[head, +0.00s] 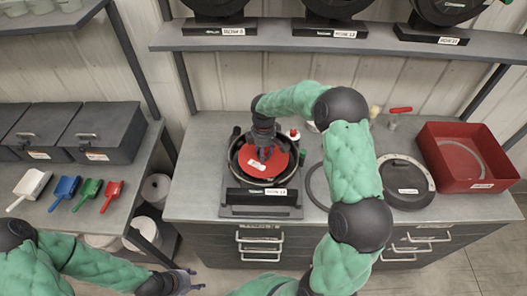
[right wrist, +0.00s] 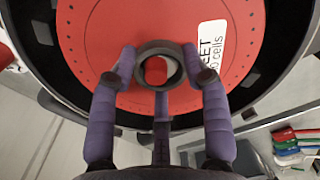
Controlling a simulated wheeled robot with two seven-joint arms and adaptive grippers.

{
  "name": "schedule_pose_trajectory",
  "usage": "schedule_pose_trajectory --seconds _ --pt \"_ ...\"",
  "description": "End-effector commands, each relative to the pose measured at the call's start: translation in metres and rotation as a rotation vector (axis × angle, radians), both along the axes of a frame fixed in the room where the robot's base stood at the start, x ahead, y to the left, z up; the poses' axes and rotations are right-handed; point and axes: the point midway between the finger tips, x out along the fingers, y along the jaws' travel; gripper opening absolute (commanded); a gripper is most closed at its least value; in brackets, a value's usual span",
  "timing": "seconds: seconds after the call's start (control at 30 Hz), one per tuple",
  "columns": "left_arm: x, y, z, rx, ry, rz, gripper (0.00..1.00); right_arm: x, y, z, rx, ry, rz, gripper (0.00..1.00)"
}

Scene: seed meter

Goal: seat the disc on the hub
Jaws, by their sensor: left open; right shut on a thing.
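The red disc (head: 273,167), with a white label, is inside the round black housing of the seed meter (head: 281,208) on the bench. It fills much of the right wrist view (right wrist: 110,60). My right gripper (head: 264,150) is above the disc, and its purple fingers (right wrist: 158,75) are shut on the grey raised ring at the disc's centre. The hub is hidden beneath the disc, so I cannot tell whether they touch. My left gripper (head: 184,283) is open and empty at the bottom left, off the bench.
A dark ring (head: 316,186) and a round dark lid (head: 404,184) lie right of the meter, with a red bin (head: 468,183) beyond. A shelf (head: 270,40) with more meters hangs above. Several coloured scoops (head: 66,190) lie on the left bench.

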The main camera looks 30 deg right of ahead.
Motion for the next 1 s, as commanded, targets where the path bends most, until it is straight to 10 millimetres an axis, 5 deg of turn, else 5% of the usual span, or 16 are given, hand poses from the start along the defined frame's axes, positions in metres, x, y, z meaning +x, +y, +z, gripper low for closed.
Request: schedule_pose_trajectory --seconds 1.0 --pt "0.0000 0.0000 -0.0026 0.000 0.000 0.000 0.50 0.0002 -0.0001 -0.0054 -0.001 -0.001 0.000 0.16"
